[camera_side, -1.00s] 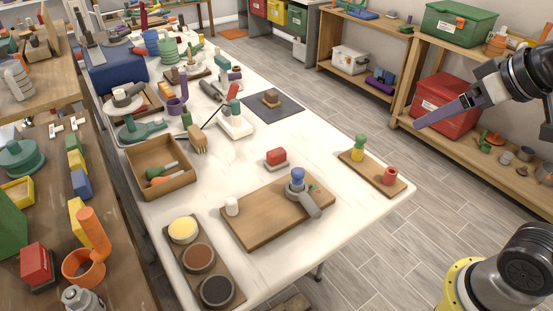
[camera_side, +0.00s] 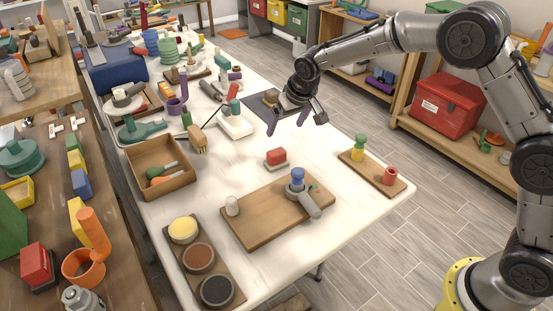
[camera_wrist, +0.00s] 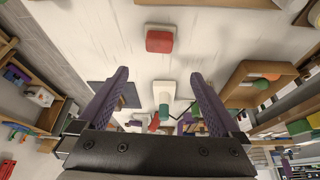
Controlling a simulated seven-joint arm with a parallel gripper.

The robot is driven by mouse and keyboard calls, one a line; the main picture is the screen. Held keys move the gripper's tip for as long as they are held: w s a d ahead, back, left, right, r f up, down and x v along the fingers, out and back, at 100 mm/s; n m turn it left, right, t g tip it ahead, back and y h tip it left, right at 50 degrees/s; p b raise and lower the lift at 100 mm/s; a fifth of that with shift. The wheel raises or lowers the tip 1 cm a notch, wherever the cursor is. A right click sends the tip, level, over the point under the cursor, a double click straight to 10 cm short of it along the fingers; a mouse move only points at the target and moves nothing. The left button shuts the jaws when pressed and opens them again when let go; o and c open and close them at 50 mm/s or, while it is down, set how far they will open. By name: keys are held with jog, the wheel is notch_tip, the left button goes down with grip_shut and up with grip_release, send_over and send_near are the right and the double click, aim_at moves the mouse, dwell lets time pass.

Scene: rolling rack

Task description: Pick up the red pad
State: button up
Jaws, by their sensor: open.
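The red pad (camera_side: 276,155) is a small red block on a pale base, lying on the white table near the middle in the side view. In the wrist view the red pad (camera_wrist: 159,41) shows near the top centre, beyond the fingertips. My gripper (camera_side: 288,124) is above the table, higher than the pad and towards the far side of it. Its two purple fingers are spread apart with nothing between them, as the wrist view of my gripper (camera_wrist: 158,80) also shows. The gripper does not touch the pad.
A wooden board (camera_side: 260,220) with a blue-topped tool lies in front of the pad. A small board with green-yellow and red pegs (camera_side: 385,180) is to the right. A wooden box (camera_side: 150,185) with tools stands left. A dark mat (camera_side: 262,98) lies behind. Table around the pad is bare.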

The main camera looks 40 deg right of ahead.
send_near(276, 151)
jog(key=x, duration=0.4)
jog(key=shift+s+a+f, duration=0.2)
jog(key=shift+s+f, duration=0.05)
jog(key=shift+f, duration=0.1)
jog(key=shift+w+d+x, duration=0.15)
jog(key=shift+x, duration=1.3)
jog(key=shift+w+d+x, duration=0.1)
jog(key=shift+w+x, duration=0.05)
jog(key=shift+x, duration=1.35)
jog(key=shift+r, duration=0.15)
jog(key=c, duration=1.4)
jog(key=shift+r, duration=0.15)
jog(key=shift+r, duration=0.65)
jog(key=s+d+r, duration=0.1)
jog(key=s+r, duration=1)
jog(key=s, duration=0.3)
jog(key=shift+d+r, duration=0.2)
